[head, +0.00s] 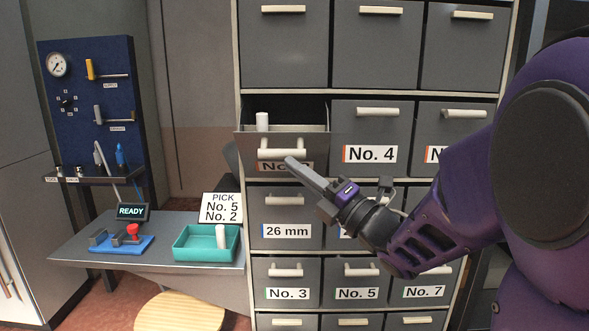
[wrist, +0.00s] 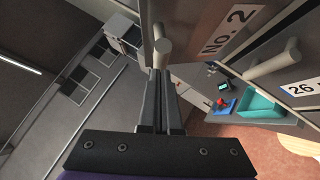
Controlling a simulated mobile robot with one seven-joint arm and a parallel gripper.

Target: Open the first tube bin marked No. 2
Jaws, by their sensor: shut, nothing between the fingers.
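The grey bin marked No. 2 (head: 240,146) is pulled out of the cabinet, and its dark inside shows. A white tube (head: 262,121) stands up in it. Its label is mostly hidden behind my gripper in the head view, but No. 2 (wrist: 229,30) reads clearly in the wrist view. My gripper (head: 289,161) is shut and empty, with its tips at the bin's pale handle (head: 270,154). In the wrist view the closed fingers (wrist: 157,73) end right by the handle (wrist: 161,48). I cannot tell whether they touch it.
Neighbouring bins, such as No. 4 (head: 370,134) and 26 mm (head: 286,212), are closed. A card (head: 221,206) reads PICK No. 5, No. 2. On the side table (head: 180,222), a teal tray (head: 190,254) holds a white tube (head: 220,237). A stool (head: 180,312) stands below.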

